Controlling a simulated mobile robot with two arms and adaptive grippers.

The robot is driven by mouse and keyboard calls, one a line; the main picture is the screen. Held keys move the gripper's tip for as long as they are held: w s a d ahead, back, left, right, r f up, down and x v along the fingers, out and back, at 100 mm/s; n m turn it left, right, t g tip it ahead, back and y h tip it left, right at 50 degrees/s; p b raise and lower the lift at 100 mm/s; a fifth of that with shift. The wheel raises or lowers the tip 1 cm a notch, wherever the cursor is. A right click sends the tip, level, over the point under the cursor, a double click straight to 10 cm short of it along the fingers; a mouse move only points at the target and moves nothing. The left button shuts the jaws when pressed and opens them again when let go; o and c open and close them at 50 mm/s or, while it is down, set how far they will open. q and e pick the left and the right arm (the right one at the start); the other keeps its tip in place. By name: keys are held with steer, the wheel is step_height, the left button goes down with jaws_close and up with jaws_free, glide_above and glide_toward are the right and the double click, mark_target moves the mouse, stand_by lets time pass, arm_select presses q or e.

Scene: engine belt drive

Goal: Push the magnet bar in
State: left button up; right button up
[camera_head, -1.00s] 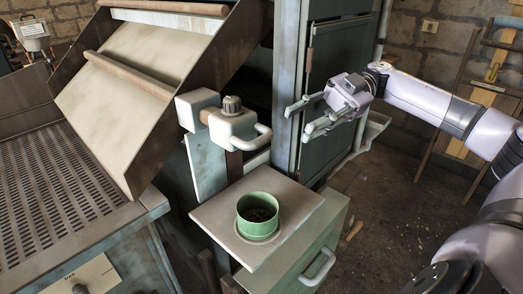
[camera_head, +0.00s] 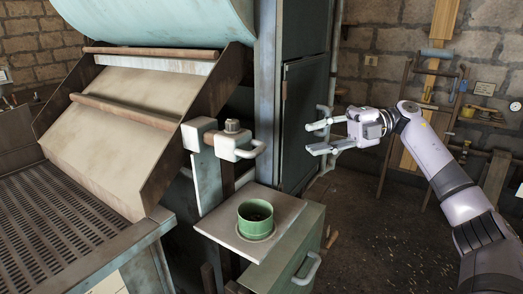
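A pale block with a dark knob on top and a loop handle (camera_head: 232,142) on its right side stands on a post near the middle. It looks like the end of the magnet bar, but I cannot tell for sure. A second pale block (camera_head: 196,134) sits just left of it, with a rusty bar end between them. My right gripper (camera_head: 312,138) is to the right of the handle, apart from it. Its two fingers point left, spread open with nothing between them. My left gripper is not in view.
A green cup (camera_head: 255,220) stands on a square plate (camera_head: 219,226) below the handle, over a cabinet with a drawer handle (camera_head: 307,268). A sloped chute (camera_head: 130,112) and slotted grate (camera_head: 70,230) fill the left. Open floor (camera_head: 375,230) lies at right.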

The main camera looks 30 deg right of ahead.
steer(key=p, duration=0.1)
glide_toward(265, 148)
steer(key=a, duration=0.2)
steer(key=p+x, duration=0.1)
steer(key=x, duration=0.1)
steer(key=p+x, duration=0.1)
steer(key=x, duration=0.2)
steer(key=p+x, duration=0.1)
steer(key=x, duration=0.2)
steer(key=shift+w+d+f, duration=0.1)
steer(key=shift+w+d, duration=0.05)
steer(key=shift+w, duration=0.15)
steer(key=shift+w+a+f, duration=0.1)
steer(key=shift+w+a, duration=0.05)
steer(key=shift+a, duration=0.55)
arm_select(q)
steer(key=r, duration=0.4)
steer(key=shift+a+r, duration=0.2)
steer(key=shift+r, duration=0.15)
arm_select(e)
steer(key=shift+w+f, duration=0.1)
steer(key=shift+f, duration=0.05)
steer(key=shift+c, duration=0.2)
steer(key=c, duration=0.5)
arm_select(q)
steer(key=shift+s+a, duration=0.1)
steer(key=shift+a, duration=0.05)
arm_select(e)
jaws_close()
